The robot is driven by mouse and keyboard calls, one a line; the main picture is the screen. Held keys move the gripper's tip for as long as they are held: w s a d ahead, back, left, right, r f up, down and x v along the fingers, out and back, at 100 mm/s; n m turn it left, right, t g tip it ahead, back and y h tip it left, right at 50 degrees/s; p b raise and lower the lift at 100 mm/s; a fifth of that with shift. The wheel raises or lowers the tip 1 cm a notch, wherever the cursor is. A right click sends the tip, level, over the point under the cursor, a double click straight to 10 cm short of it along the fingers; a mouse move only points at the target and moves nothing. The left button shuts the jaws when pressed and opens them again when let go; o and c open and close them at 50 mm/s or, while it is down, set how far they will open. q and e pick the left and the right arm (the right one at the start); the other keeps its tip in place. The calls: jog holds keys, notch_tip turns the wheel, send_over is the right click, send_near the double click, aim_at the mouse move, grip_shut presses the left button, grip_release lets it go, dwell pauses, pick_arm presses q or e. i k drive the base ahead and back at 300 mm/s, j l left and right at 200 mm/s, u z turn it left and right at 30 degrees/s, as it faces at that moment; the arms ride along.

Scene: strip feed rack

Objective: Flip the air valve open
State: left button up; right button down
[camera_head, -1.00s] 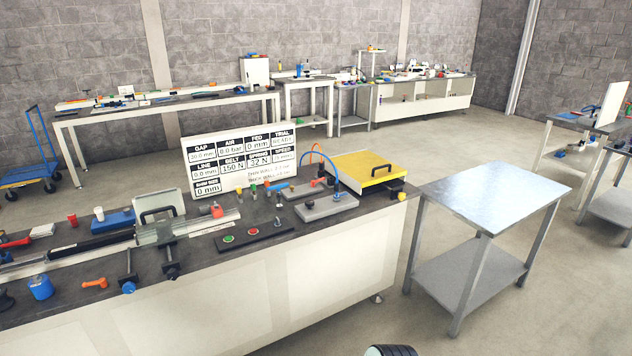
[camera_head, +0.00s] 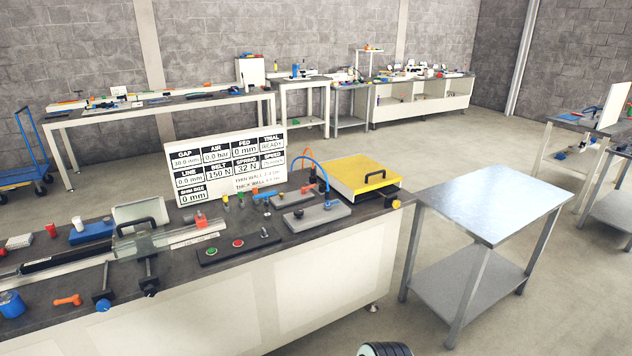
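The air fittings stand at the right part of the long dark-topped bench (camera_head: 290,232). The display board (camera_head: 228,165) behind reads AIR 0.0 bar.
A yellow-topped box (camera_head: 352,177) with a black handle stands at the bench's right end. A black button box (camera_head: 238,246) lies near the front edge. A clear guard with a black handle is further left. A metal side table (camera_head: 495,200) stands right of the bench, with open floor around.

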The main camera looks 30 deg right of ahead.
aim_at(303, 188)
jog(key=i+l, duration=0.15)
jog(key=l, duration=0.25)
jog(key=i+l+u, duration=0.1)
jog(key=l, duration=0.35)
jog(key=i+l, duration=0.25)
jog(key=l, duration=0.2)
jog(key=i+l+u, duration=0.15)
jog(key=l, duration=0.25)
jog(key=i+l, duration=0.1)
jog(key=l, duration=0.35)
jog(key=i+l+u, duration=0.1)
jog(key=l, duration=0.35)
jog(key=i+l, duration=0.15)
jog(key=l, duration=0.3)
